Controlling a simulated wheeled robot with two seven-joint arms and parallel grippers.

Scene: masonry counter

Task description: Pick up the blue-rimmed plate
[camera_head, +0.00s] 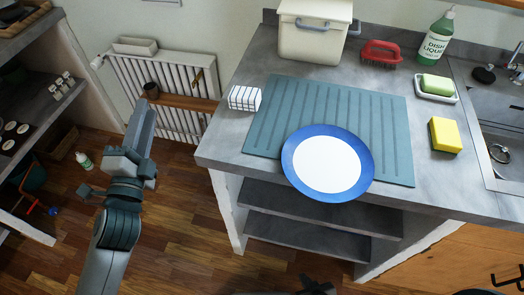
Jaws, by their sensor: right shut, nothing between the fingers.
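The blue-rimmed plate (327,164) has a white centre and lies flat, face up, on a teal ribbed mat (276,110). Its near rim reaches out over the counter's front edge. My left gripper (146,122) is at the left over the floor, well apart from the plate and left of the counter. Its finger gap does not show clearly. What seems to be my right gripper (312,288) shows only partly at the bottom edge, low in front of the counter shelves. It is shut and empty, away from the plate.
A striped white block (244,98) stands left of the mat. A cream bin (312,35), red brush (380,52), dish liquid bottle (436,40), green soap on a dish (436,86) and yellow sponge (445,135) stand around it. A sink (505,125) is at right.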

